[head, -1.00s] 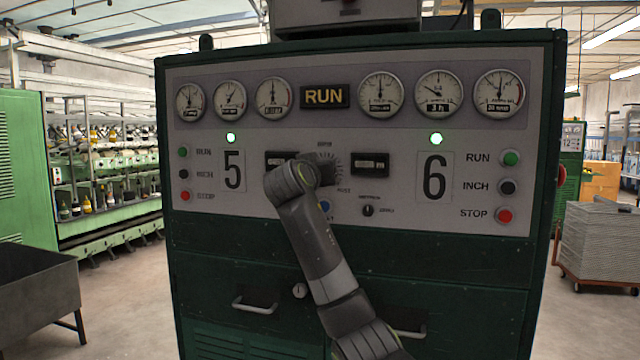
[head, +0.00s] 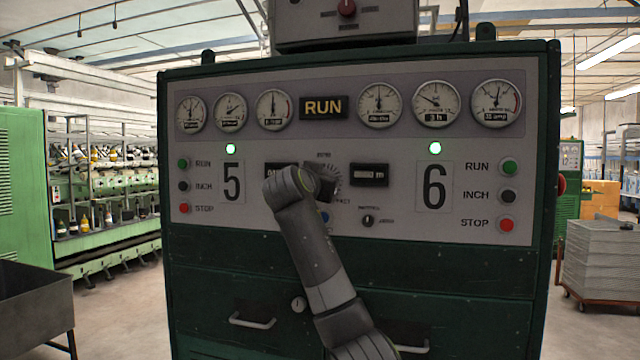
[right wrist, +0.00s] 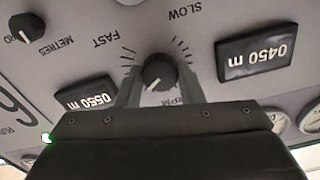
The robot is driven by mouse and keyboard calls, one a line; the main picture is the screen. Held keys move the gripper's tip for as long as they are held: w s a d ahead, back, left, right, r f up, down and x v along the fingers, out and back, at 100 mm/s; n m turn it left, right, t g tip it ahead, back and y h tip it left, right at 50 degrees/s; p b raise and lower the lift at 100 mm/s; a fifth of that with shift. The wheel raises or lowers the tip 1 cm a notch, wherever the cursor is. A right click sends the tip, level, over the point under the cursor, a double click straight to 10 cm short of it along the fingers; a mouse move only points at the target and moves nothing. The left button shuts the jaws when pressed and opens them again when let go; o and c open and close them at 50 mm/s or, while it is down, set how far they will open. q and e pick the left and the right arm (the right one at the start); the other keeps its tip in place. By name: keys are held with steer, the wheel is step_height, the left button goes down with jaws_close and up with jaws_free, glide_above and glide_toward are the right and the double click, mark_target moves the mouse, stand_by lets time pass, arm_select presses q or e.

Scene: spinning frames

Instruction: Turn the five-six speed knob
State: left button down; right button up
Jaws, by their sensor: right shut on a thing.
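The black speed knob (right wrist: 160,72) sits on the grey control panel (head: 400,220) between the large 5 and 6. In the right wrist view, which is upside down, it has a white pointer line and tick marks running from SLOW to FAST. My right gripper (right wrist: 159,77) is shut on this knob, with one finger on each side of it. In the head view my right gripper (head: 325,182) is at the dial, and my wrist hides most of the knob; part of the tick scale shows beside it. My left gripper is out of view.
Two counters flank the knob: 0450 m (right wrist: 265,50) and 0550 m (right wrist: 88,95). A METRES selector (head: 367,220) and a blue button (head: 323,216) sit below. Coloured run, inch and stop buttons line both panel sides. Several gauges and a RUN sign (head: 323,107) are above.

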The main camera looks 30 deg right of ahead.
steer(key=shift+f, duration=0.3)
steer(key=o, duration=1)
steer(key=shift+r, duration=0.2)
steer(key=b+v, duration=0.5)
steer(key=v, duration=1.2)
steer(key=shift+s+b, duration=0.2)
steer(key=shift+b, duration=0.1)
steer(key=shift+a, duration=0.15)
